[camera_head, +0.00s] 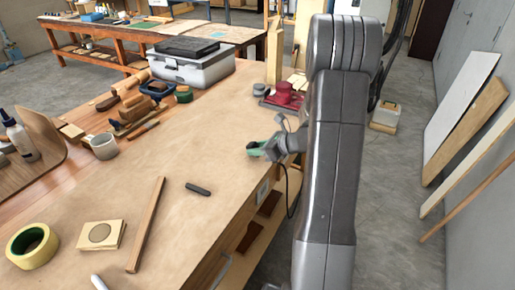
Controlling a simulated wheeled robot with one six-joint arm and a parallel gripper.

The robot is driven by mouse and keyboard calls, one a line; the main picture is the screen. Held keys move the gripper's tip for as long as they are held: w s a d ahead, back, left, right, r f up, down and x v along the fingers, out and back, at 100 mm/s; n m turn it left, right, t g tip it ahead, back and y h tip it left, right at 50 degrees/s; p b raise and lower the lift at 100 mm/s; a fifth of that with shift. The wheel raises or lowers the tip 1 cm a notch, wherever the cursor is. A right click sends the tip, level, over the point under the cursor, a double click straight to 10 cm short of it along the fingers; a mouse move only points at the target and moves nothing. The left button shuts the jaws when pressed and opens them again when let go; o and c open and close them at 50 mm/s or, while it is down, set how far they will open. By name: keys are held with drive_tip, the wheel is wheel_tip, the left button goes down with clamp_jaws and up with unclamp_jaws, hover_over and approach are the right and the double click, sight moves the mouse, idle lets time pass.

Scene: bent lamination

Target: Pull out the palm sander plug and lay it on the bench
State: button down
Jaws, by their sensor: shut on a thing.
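The red palm sander (287,94) sits near the far right edge of the bench (175,160). My gripper (264,148) is at the bench's right edge, in front of the sander, its green-tipped fingers pointing left just over the bench top. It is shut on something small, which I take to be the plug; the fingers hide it. A thin dark cord (291,203) hangs in a loop below my gripper. A pale socket plate (262,190) shows on the bench's side, below and apart from the gripper.
A plane (133,110) and a grey toolbox (192,64) stand farther back. The bench middle is clear.

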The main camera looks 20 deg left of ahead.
drive_tip(key=shift+f, duration=0.3)
idle(0.4)
drive_tip(key=c, duration=0.9)
unclamp_jaws()
drive_tip(key=shift+c, duration=0.2)
drive_tip(key=b+v, duration=0.1)
drive_tip(key=v, duration=1.3)
